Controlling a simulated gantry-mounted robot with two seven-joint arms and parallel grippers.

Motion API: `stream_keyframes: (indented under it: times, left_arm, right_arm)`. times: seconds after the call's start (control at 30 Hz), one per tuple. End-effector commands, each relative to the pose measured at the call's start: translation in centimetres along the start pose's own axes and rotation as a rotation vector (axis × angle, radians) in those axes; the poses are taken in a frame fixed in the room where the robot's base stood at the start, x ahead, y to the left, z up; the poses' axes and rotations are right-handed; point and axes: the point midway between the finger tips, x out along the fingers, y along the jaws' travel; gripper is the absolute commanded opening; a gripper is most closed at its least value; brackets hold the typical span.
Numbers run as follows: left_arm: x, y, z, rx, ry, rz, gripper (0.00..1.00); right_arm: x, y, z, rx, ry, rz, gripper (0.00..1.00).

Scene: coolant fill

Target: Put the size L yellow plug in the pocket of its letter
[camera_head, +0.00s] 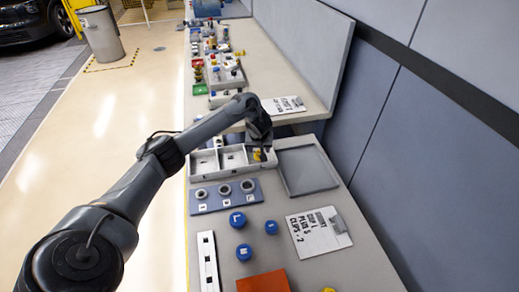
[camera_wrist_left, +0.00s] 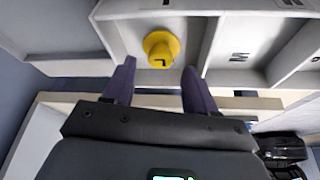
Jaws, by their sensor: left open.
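The yellow plug (camera_wrist_left: 161,48) sits in an end compartment of the white divided tray (camera_wrist_left: 285,86) in the left wrist view, with a dark mark like an L on its top. In the head view the plug (camera_head: 258,155) shows partly below my gripper, in the tray's right compartment. The neighbouring compartment has an M on its floor; any letter under the plug is hidden. My left gripper (camera_wrist_left: 158,68) is open and empty, its fingertips just short of the plug and apart from it. In the head view this gripper (camera_head: 262,146) is over the tray's right end.
A blue-grey plate with several rings (camera_head: 225,196) lies in front of the tray. Blue caps (camera_head: 238,219), a white strip (camera_head: 207,262), an orange mat (camera_head: 263,283) and a clipboard (camera_head: 318,231) are nearer. An empty grey tray (camera_head: 307,171) is to the right.

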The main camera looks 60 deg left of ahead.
Motion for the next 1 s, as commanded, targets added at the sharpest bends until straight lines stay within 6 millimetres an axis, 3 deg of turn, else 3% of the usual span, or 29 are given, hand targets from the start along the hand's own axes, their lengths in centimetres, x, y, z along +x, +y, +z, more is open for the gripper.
stream_keyframes:
  times: [0.2, 0.4, 0.63, 1.0]
  left_arm:
    - [-4.9, 0.0, -0.3, 0.004, 0.001, -0.001, 0.57]
    - [-7.4, 0.0, -0.3, 0.003, 0.001, -0.001, 0.57]
    - [-9.1, 0.0, -0.2, 0.001, 0.0, 0.0, 0.57]
    - [-9.4, 0.0, 0.0, 0.0, -0.001, 0.0, 0.57]
  right_arm:
    - [-3.1, 0.1, -1.0, 0.0, 0.0, 0.0, 0.43]
    - [-5.5, 0.2, -1.8, -0.002, 0.003, 0.001, 0.43]
    - [-7.0, 0.4, -2.2, -0.008, 0.001, 0.006, 0.43]
    - [-7.2, 0.4, -2.3, -0.009, 0.0, 0.007, 0.43]
